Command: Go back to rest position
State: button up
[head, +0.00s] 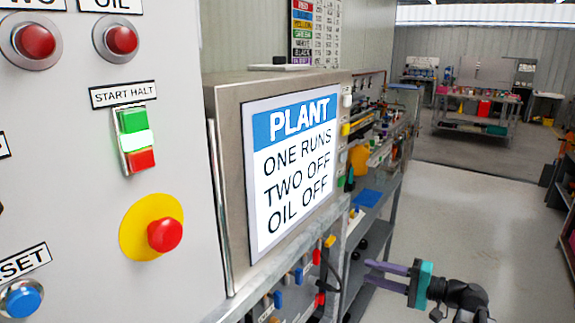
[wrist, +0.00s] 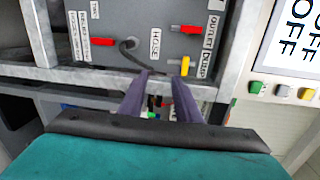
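My gripper (head: 367,271) is at the lower right of the head view, in front of the bench and clear of the control panel. Its two purple fingers point left with a gap between them. In the wrist view my gripper (wrist: 161,74) also has its fingers apart, with nothing held between them. Beyond the fingertips is a grey box (wrist: 135,20) with red and yellow handles and labels reading HOSE, OUTLET and DUMP. I cannot tell how far the fingertips are from it.
A panel with a START HALT switch (head: 135,140) and a red stop button (head: 165,234) stands at left. A sign (head: 290,165) reads PLANT, ONE RUNS, TWO OFF, OIL OFF. The floor (head: 470,210) at right is clear, with a workbench (head: 475,112) beyond.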

jog(key=s+a+f+n+g+h+p, duration=0.15)
jog(key=s+a+f+g, duration=0.35)
jog(key=f, duration=1)
jog(key=s+a+f+g+h, duration=0.3)
jog(key=s+a+f, duration=0.4)
jog(key=f, duration=0.8)
jog(key=s+d+f+n+g+h+p, duration=0.1)
jog(key=s+f+n+g+h, duration=0.5)
jog(key=s+f, duration=1.2)
jog(key=s+d+h, duration=0.1)
jog(key=s+h, duration=0.2)
jog(key=s, duration=0.1)
jog(key=shift+s+g+p, duration=0.15)
jog(key=shift+g+p, duration=0.15)
jog(key=shift+g, duration=0.1)
jog(key=shift+f+h, duration=0.1)
jog(key=shift+h, duration=0.15)
